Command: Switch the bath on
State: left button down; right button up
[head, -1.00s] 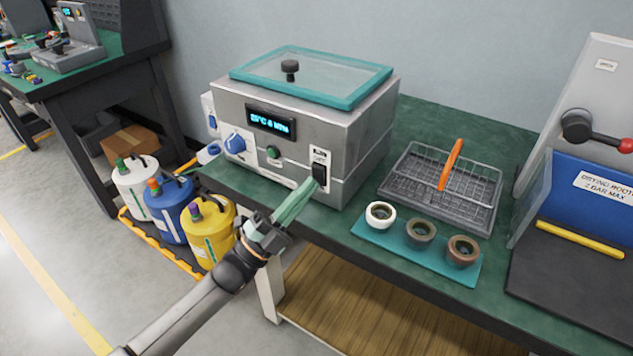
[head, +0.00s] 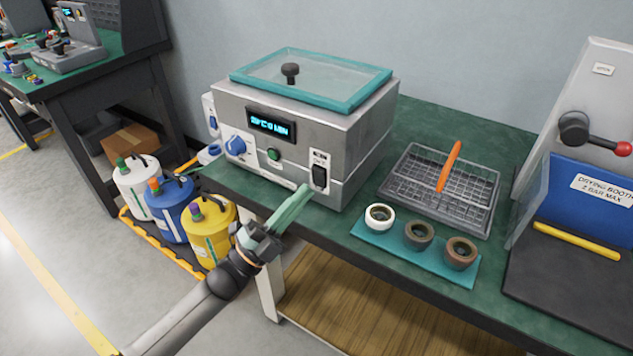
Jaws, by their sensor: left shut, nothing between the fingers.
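The bath (head: 300,130) is a grey metal box with a clear, teal-rimmed lid (head: 312,78) on top. Its display (head: 271,122) is lit with blue characters. A blue knob (head: 236,146) and a green round button (head: 274,155) are on its front. A black rocker switch (head: 320,176) sits at the front's right end, below a small label. My left gripper (head: 303,193) is shut and empty, its green fingertips just below and left of the switch, seemingly apart from it. My right gripper is not in view.
A wire basket with an orange handle (head: 450,166) and a teal mat (head: 372,232) with three ring-shaped parts are right of the bath. A drying booth (head: 590,205) stands at far right. White, blue and yellow containers (head: 208,228) stand on the floor at left.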

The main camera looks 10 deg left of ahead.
pick_arm(q)
jog(key=s, duration=0.1)
jog(key=s+a+p, duration=0.1)
jog(key=s, duration=0.1)
jog(key=s+p, duration=0.1)
jog(key=shift+s+a+r, duration=0.25)
jog(key=shift+a+r, duration=0.05)
jog(key=shift+r, duration=0.05)
